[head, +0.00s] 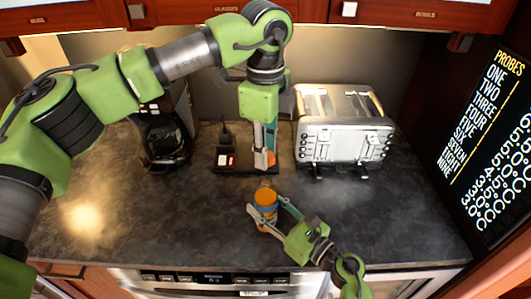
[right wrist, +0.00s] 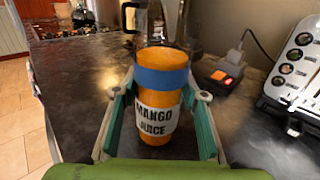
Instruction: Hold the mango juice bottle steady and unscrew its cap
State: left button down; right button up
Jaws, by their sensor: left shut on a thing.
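The mango juice bottle (head: 265,200) stands upright near the middle of the counter. In the right wrist view the bottle (right wrist: 158,98) is orange, with a blue band and a white "MANGO JUICE" label. My left gripper (head: 265,158) points down, above and behind the bottle in the head view. It is shut on a small orange piece (head: 271,159) that looks like the cap, partly hidden by its fingers. The left gripper is not seen in the right wrist view.
A steel toaster (head: 343,130) stands at the back right and a coffee maker (head: 163,135) at the back left. A dark device (head: 228,158) with a cord lies between them. The counter (head: 150,220) is clear at the front left.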

jog(key=o, duration=0.4)
jog(key=shift+c, duration=0.2)
